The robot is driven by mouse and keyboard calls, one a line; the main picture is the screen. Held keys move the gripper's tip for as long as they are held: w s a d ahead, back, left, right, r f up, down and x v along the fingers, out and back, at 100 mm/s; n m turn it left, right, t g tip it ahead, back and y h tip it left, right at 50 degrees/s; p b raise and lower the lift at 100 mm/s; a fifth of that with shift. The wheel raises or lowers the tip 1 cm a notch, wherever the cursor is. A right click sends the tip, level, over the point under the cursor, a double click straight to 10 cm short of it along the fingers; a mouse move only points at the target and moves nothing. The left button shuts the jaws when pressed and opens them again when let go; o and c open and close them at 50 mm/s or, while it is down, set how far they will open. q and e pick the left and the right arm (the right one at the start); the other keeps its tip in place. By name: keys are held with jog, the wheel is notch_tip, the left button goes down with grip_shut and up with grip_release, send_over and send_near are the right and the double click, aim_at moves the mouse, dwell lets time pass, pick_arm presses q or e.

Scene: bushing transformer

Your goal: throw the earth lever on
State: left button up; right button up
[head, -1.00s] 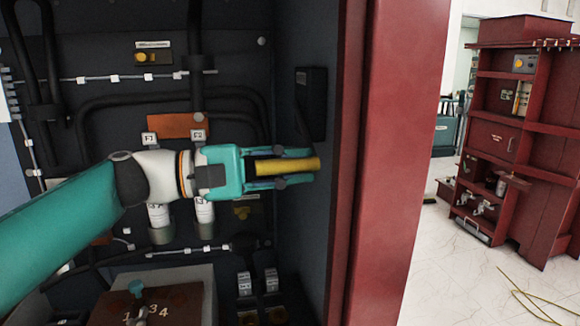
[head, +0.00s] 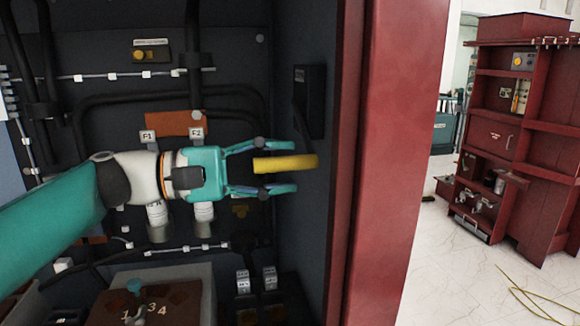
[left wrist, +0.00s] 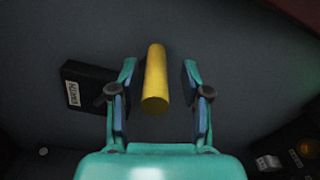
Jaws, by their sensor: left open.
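The earth lever shows as a yellow handle (head: 286,164) at the right side wall of the cabinet. My left gripper (head: 280,168) is open, with one finger above the handle and one below it in the head view. In the left wrist view the yellow handle (left wrist: 155,80) lies between the two spread fingers (left wrist: 157,95), with a gap visible on both sides. The dark lever plate (head: 310,100) with a small label (left wrist: 73,94) is on the wall beside it. My right gripper is not in view.
A red cabinet post (head: 385,160) stands just right of the handle. Black cables and fittings cover the back panel (head: 110,60). A box numbered 1, 3, 4 (head: 180,302) sits low in front. Another red cabinet (head: 500,130) stands far right across open floor.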

pick_arm(q)
jog(key=v, duration=1)
jog(key=shift+d, duration=0.1)
